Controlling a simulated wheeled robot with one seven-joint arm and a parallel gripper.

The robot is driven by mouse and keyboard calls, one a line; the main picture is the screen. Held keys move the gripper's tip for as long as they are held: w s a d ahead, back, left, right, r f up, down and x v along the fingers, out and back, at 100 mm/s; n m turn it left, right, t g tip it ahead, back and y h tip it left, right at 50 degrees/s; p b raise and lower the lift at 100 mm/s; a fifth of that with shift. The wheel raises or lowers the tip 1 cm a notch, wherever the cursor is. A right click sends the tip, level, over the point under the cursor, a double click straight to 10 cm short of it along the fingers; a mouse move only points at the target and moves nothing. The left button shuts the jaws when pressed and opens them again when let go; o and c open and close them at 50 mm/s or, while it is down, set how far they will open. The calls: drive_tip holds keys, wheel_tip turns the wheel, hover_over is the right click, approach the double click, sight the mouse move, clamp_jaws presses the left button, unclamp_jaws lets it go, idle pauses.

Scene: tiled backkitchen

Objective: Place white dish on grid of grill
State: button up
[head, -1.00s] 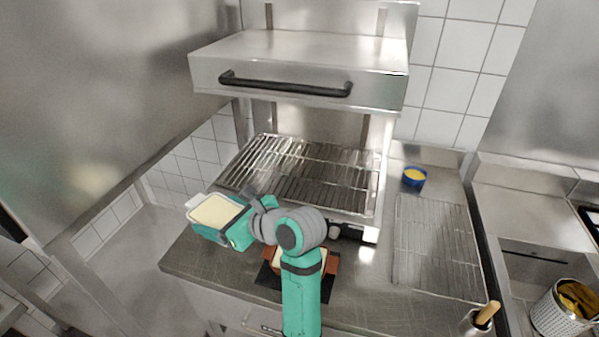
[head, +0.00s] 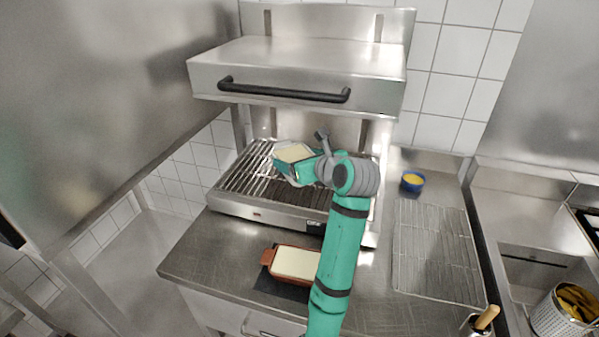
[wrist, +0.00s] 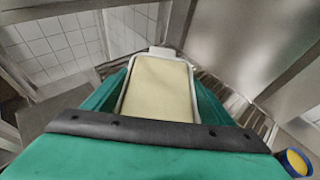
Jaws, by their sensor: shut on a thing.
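The white dish (head: 294,153) has a pale yellow filling and is held in my gripper (head: 291,168) over the grill's grid. In the wrist view the white dish (wrist: 160,88) sits between the two green fingers, with its white handle pointing away. The grid of the grill (head: 243,174) is a rack of metal bars under the raised steel hood; my gripper and arm hide part of its middle and right. The dish appears above the bars; the exact gap cannot be told.
The hood (head: 300,75) with a black handle hangs above the grid. A brown dish (head: 291,263) with pale filling stands on a dark mat on the counter in front. A wire rack (head: 435,248) and a blue bowl (head: 412,181) lie to the right.

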sight(299, 155)
drive_tip(key=w, duration=0.1)
drive_tip(key=w+f, duration=0.1)
drive_tip(key=w, duration=0.1)
drive_tip(key=w+f, duration=0.1)
drive_tip(key=w, duration=0.1)
drive_tip(key=shift+w+d+f, duration=0.15)
drive_tip(key=shift+w+d, duration=0.05)
drive_tip(key=shift+d, duration=0.15)
drive_tip(key=w+f, duration=0.4)
drive_tip(key=f, duration=0.1)
drive_tip(key=shift+w+d+f, duration=0.15)
drive_tip(key=shift+w+f, duration=0.1)
drive_tip(key=shift+w, duration=0.1)
drive_tip(key=shift+w+f, duration=0.15)
drive_tip(key=shift+f, duration=1.5)
drive_tip(key=shift+f, duration=0.15)
drive_tip(key=o, duration=1.5)
drive_tip(key=shift+f, duration=0.1)
